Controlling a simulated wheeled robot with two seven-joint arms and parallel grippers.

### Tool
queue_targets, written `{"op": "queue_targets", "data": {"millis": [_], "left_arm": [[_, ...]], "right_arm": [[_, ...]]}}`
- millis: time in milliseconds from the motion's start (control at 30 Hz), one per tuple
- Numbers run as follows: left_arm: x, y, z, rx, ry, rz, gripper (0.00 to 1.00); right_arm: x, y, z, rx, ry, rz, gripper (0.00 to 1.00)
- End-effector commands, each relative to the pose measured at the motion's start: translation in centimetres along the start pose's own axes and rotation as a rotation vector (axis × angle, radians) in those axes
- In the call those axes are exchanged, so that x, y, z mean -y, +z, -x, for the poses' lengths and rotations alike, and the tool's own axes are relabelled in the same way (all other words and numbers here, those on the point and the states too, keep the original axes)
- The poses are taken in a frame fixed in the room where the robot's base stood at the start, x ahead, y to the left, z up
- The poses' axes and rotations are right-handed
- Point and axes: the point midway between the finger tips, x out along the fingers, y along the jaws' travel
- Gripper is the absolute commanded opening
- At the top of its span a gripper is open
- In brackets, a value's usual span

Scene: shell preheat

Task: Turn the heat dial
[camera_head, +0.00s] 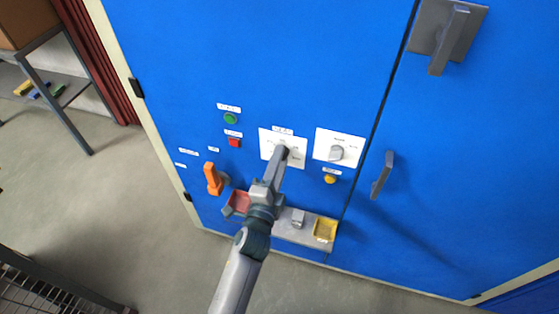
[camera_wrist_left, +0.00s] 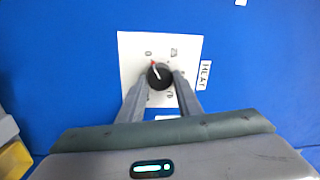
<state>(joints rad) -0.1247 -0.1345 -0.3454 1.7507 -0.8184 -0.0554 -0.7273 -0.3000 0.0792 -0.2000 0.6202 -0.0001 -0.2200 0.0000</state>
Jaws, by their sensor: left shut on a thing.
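The heat dial (camera_wrist_left: 158,75) is a black round knob with a white and red pointer mark, on a white plate (camera_wrist_left: 130,45) with a HEAT label (camera_wrist_left: 204,75) beside it. The plate also shows in the head view (camera_head: 267,142), on the blue cabinet front; my gripper covers most of the dial there. My left gripper (camera_head: 283,152) reaches up to the plate. In the left wrist view its two fingers (camera_wrist_left: 160,82) are on either side of the knob and shut on it. The pointer is aimed up and slightly left, near the 0 mark. My right gripper is not in view.
A second plate with a grey knob (camera_head: 336,153) is right of the heat plate. Green (camera_head: 230,118), red (camera_head: 235,142) and yellow (camera_head: 330,179) buttons and an orange handle (camera_head: 213,179) surround it. A ledge (camera_head: 283,232) with a yellow tray (camera_head: 325,230) is below. Door handles (camera_head: 382,174) stick out at right.

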Motion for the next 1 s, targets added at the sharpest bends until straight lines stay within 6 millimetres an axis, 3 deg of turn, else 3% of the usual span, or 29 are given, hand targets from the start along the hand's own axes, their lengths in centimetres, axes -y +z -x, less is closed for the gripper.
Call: {"op": "queue_targets", "data": {"millis": [467, 500, 533, 1000], "left_arm": [[0.0, 0.1, 0.0, 0.003, 0.001, 0.018, 0.09], [0.0, 0.1, 0.0, 0.003, 0.001, 0.018, 0.41], [0.0, 0.09, 0.0, 0.003, 0.001, 0.018, 0.48], [-0.15, 0.07, 0.53, 0.002, 0.002, 0.016, 0.5]], "right_arm": [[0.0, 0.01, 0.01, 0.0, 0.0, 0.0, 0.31], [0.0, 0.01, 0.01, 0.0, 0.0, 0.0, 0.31], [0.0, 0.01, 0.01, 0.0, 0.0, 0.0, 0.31], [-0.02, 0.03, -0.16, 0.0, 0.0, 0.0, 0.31]]}}
